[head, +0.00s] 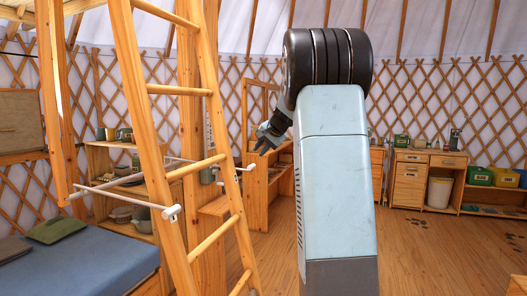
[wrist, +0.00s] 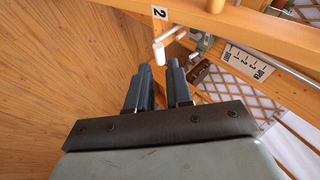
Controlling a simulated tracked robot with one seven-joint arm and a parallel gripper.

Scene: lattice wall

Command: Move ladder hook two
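The wooden ladder (head: 166,150) stands at the left in the head view. I cannot tell which white piece in the head view this peg is. My gripper (wrist: 159,67) is open and empty, its fingertips just short of the peg. In the head view my gripper (head: 266,146) is right of the ladder, partly behind my arm.
A scale plate marked OPEN (wrist: 248,60) and a grey-green fitting (wrist: 203,42) are right of the peg. A blue bed (head: 75,265) and a shelf with dishes (head: 118,160) are behind the ladder. Cabinets (head: 425,180) line the back right. The wooden floor (head: 430,255) at right is mostly clear.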

